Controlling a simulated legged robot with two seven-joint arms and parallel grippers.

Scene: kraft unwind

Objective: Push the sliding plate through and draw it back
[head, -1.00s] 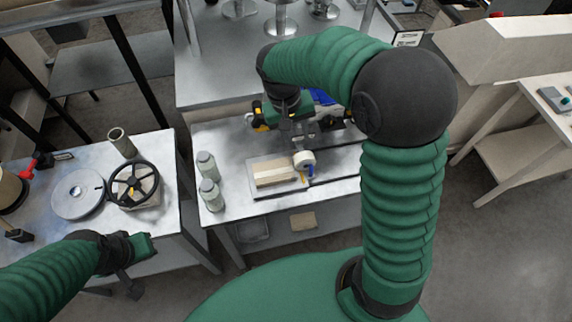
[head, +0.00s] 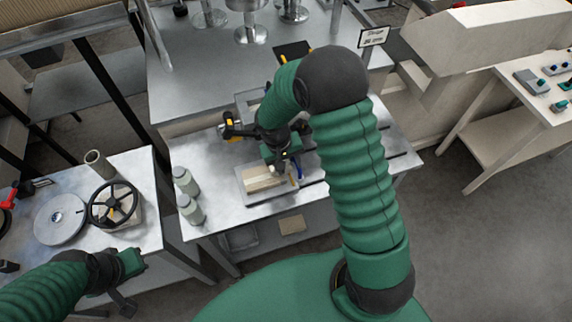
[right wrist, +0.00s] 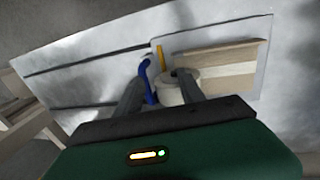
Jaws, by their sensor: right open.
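The light grey sliding plate (head: 250,201) lies on the middle metal table and carries a pale wooden block (head: 260,180). The plate also shows in the right wrist view (right wrist: 254,32), with the block (right wrist: 215,66). My right gripper (head: 284,172) is open, low over the plate's right side. In the right wrist view its fingers (right wrist: 160,80) straddle the area by a white roll (right wrist: 170,94), a blue curved part (right wrist: 147,78) and a thin yellow piece. Contact cannot be told. My left gripper (head: 128,282) hangs in front of the left table; its finger opening is unclear.
Two pale bottles (head: 188,196) stand left of the plate. A black handwheel (head: 112,204), a grey disc (head: 60,220) and an upright tube (head: 98,163) are on the left table. Dark slots (head: 402,155) run along the middle table's right side.

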